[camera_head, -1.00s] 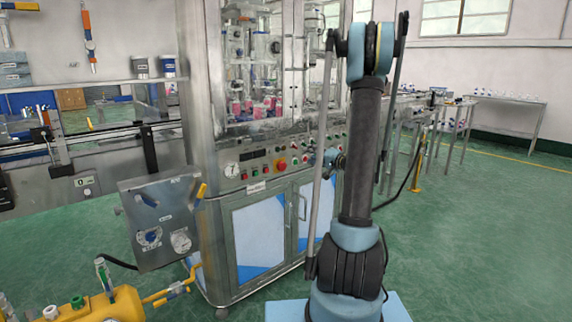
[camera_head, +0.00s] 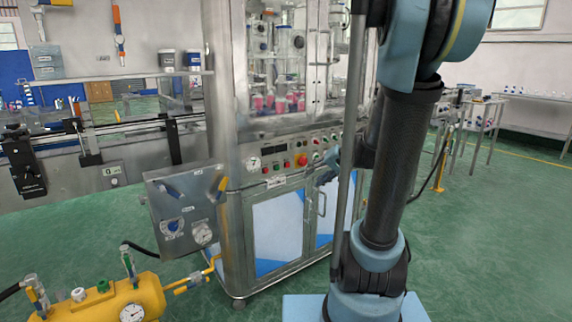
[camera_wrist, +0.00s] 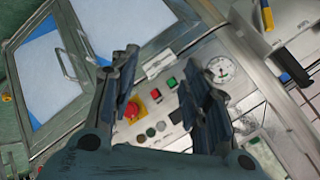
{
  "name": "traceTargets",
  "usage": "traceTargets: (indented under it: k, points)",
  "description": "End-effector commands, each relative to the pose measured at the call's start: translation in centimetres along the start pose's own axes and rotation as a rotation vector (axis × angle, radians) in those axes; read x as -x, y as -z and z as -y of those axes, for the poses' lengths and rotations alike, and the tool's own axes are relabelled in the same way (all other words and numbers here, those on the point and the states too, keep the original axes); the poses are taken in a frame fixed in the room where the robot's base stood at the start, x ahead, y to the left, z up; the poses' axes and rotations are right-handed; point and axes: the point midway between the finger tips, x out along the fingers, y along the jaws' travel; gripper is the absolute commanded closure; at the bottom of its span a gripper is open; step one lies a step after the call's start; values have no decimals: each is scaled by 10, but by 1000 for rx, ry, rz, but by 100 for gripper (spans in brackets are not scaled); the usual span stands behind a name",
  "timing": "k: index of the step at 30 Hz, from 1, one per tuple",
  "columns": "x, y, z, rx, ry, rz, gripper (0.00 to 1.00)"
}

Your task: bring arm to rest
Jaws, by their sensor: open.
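My arm rises at the right of the head view, its elbow large and close at the top. My gripper (camera_wrist: 160,82) shows in the wrist view with its two dark fingers spread and nothing between them. In the head view the forearm and gripper are largely hidden behind my upper arm, near the front of the crimping machine (camera_head: 262,178).
A grey control box (camera_head: 180,210) with a gauge stands left of the machine. A yellow tank (camera_head: 100,305) with valves is at lower left. A conveyor (camera_head: 110,130) runs along the left. Tables (camera_head: 490,105) stand at the back right. Green floor (camera_head: 490,230) is open on the right.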

Motion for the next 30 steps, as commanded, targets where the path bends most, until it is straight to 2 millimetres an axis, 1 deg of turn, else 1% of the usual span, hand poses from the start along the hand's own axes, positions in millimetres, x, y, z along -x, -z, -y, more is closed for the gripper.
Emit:
traceTargets:
  k: [1, 8, 12, 18, 25, 30]
  points:
    - [4, -14, 0, 12, -25, 21, 57]
    - [23, -71, -11, 57, -158, 114, 57]
    - [36, -105, -23, 85, -243, 164, 57]
    - [58, -149, -44, 124, -368, 229, 57]
    - [83, -195, -73, 166, -517, 289, 57]
    - [99, -216, -92, 190, -604, 317, 57]
